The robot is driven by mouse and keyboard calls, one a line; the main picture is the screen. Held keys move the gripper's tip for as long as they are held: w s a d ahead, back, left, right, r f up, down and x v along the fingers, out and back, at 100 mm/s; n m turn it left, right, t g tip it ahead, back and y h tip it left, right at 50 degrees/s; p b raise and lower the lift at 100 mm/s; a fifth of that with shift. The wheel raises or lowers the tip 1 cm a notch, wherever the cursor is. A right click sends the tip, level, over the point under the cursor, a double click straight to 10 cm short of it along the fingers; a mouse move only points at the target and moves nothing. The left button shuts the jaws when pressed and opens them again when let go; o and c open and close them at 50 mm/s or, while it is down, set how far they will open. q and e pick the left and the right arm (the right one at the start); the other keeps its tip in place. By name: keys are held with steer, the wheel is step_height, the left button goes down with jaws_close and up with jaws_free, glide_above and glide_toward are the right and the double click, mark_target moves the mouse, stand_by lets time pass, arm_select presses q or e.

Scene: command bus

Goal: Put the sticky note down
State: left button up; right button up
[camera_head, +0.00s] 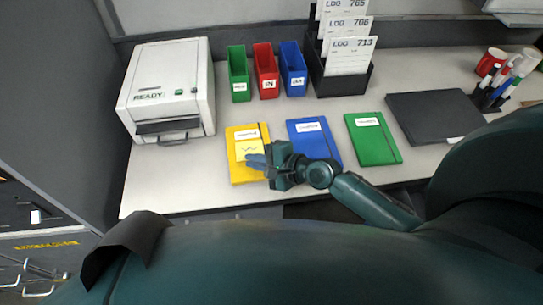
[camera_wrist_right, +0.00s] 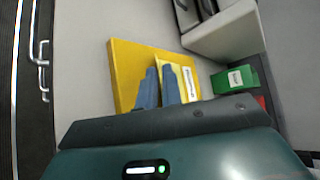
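The pale yellow sticky note (camera_head: 248,149), with a blue scribble, is over the yellow notebook (camera_head: 249,175) on the desk and looks flat against its cover. It also shows in the right wrist view (camera_wrist_right: 162,64), partly hidden by my fingers. My right gripper (camera_head: 254,160) is at the note's lower right edge, low over the notebook. In the wrist view its two blue fingers (camera_wrist_right: 160,72) stand a narrow gap apart, with pale yellow between and beyond them. I cannot tell whether they touch the note. My left gripper is not in view.
A blue notebook (camera_head: 322,151) and a green notebook (camera_head: 373,139) lie to the right. A white printer (camera_head: 168,82) stands at the left. Green (camera_head: 238,74), red (camera_head: 266,71) and blue (camera_head: 293,70) bins stand behind. Bare desk lies left of the yellow notebook.

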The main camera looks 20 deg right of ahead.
steer(key=v, duration=1.1)
steer(key=shift+s+d+r, duration=0.15)
steer(key=shift+s+d, duration=0.05)
steer(key=shift+s, duration=0.05)
steer(key=shift+s+n, duration=0.25)
steer(key=shift+n, duration=0.05)
steer(key=s+a+f+n+h, duration=0.4)
steer(key=s+a+f+n, duration=0.2)
steer(key=n, duration=1.3)
steer(key=shift+a+f, duration=0.45)
steer(key=shift+a, duration=0.15)
